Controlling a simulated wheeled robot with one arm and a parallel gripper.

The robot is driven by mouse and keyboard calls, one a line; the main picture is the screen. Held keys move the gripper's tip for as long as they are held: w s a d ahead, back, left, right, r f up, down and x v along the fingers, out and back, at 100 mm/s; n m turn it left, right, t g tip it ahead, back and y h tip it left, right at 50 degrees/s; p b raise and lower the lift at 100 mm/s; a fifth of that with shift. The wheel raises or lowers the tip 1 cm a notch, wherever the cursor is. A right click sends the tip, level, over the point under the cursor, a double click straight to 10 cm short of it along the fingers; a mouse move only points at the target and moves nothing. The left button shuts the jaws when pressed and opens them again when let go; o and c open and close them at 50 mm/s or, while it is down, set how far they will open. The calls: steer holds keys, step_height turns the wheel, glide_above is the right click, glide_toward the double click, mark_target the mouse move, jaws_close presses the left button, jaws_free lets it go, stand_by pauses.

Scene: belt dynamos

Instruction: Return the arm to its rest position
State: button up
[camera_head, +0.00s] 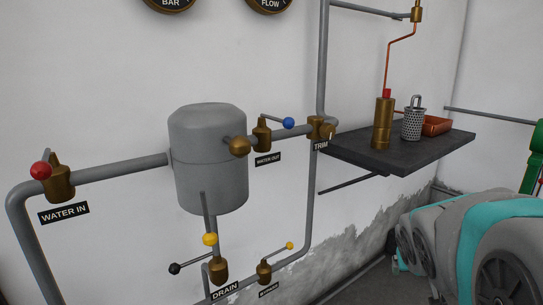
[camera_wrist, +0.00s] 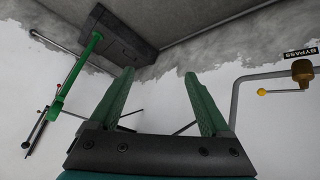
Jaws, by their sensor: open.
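My gripper (camera_wrist: 159,73) shows in the wrist view with its two green fingers apart and nothing between them. It faces a white wall and the grey floor edge, and it touches nothing that I can see. In the head view, grey and teal links of my arm fill the lower right, in front of the wall and below the shelf. The gripper itself cannot be made out there.
A grey tank (camera_head: 208,160) with pipes and valves stands left. A green post (camera_wrist: 78,72) and bypass valve (camera_wrist: 301,72) flank the gripper.

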steer(key=s+a+f+g+y, duration=0.1)
steer(key=s+a+f+g, duration=0.2)
steer(key=s+a, duration=0.2)
steer(key=s+a+f+n+g+y, duration=0.1)
steer(key=s+a, duration=0.4)
steer(key=s, duration=0.7)
steer(key=s+a+f+n+g+y, duration=0.1)
steer(key=s+a+f+g, duration=0.3)
steer(key=s, duration=0.4)
steer(key=shift+s+a+f+g+y, duration=0.3)
steer(key=shift+a+f+y, duration=0.25)
steer(key=shift+f, duration=0.25)
steer(key=shift+w, duration=0.15)
